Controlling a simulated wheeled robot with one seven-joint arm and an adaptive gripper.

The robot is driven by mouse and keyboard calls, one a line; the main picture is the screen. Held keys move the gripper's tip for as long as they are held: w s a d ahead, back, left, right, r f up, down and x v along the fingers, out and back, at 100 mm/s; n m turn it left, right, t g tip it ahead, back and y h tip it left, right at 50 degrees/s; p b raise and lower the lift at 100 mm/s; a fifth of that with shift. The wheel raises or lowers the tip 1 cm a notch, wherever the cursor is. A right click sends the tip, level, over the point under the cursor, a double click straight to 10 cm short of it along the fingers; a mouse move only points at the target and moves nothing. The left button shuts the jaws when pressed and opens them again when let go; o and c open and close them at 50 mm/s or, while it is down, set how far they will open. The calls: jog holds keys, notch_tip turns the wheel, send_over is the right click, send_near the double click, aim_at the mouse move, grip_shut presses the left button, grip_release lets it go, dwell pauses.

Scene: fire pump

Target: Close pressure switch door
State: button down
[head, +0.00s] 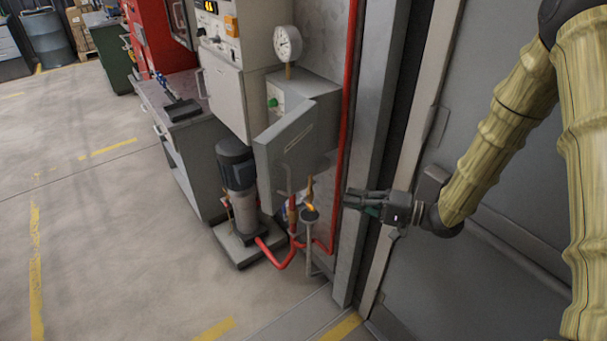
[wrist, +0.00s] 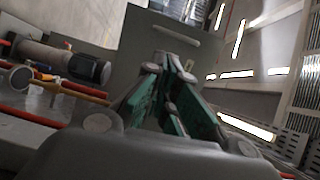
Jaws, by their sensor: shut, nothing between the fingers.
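The grey pressure switch box (head: 312,96) is on the wall below a round gauge. Its door (head: 283,148) stands open, swung out toward the floor side. The door's inner or outer face cannot be told for sure. In the wrist view a grey panel with a slot-like handle, likely this door (wrist: 205,48), rises beyond the fingers. My gripper (head: 350,199) is to the right of the door and lower, apart from it in the head view, pointing left. It is shut and empty; its green-padded fingers meet in the wrist view (wrist: 168,66).
A red pipe (head: 345,130) and a grey post (head: 372,150) stand between the box and my arm. A pump (head: 238,185) with red piping (head: 275,255) is below the door. A white gauge (head: 288,43) tops the box. Open floor lies to the left.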

jog(key=r+p+x, duration=0.1)
jog(key=p+x, duration=0.2)
jog(key=x, duration=0.4)
jog(key=r+p+x, duration=0.1)
jog(key=p+x, duration=0.2)
jog(key=x, duration=0.3)
jog(key=shift+s+a+r+g+y, duration=0.2)
jog(key=shift+a+r+g+y, duration=0.2)
jog(key=shift+a, duration=0.2)
jog(key=shift+a+f, duration=0.1)
